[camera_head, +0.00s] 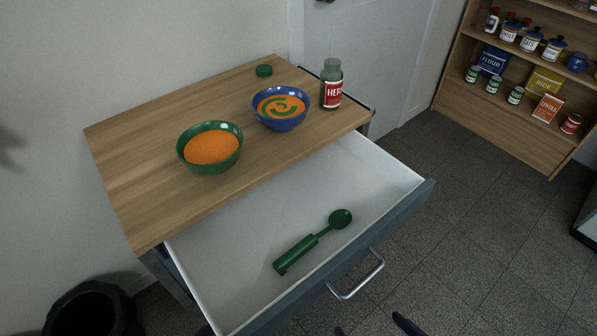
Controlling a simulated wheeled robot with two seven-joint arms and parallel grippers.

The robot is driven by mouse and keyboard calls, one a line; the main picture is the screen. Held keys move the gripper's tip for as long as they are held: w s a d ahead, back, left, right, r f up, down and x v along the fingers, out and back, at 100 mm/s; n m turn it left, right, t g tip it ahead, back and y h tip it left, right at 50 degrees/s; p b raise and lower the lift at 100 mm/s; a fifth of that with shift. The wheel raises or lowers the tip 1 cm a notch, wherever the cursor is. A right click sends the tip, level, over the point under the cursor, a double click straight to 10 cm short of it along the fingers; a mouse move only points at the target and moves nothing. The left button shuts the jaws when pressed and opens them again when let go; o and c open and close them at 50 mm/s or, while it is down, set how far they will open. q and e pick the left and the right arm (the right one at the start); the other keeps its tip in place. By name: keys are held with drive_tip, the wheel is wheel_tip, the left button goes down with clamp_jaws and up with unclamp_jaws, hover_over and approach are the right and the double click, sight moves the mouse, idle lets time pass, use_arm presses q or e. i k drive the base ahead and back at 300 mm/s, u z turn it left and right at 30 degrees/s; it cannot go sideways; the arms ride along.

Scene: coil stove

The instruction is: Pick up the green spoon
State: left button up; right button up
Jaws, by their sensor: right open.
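The green spoon (296,253) lies in the open white-lined drawer (230,235). Its thick handle points to the lower left and its round bowl to the upper right. The fingertips of my right gripper (373,327) show as two dark tips at the bottom edge. They are apart, with nothing visible between them. They are below the spoon in the picture, outside the drawer front and below its metal handle (358,277). The rest of that gripper is out of frame.
On the wooden top (150,165) stand a green bowl (188,160) and a blue bowl (282,124) of orange soup, a labelled jar (331,85) and a green lid (264,71). A black bin (90,305) stands lower left. A stocked shelf (500,130) stands right, beyond clear floor.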

sight(338, 219)
drive_tip(key=u, duration=0.5)
drive_tip(key=k, duration=0.8)
drive_tip(key=u, duration=0.1)
drive_tip(key=i, duration=0.25)
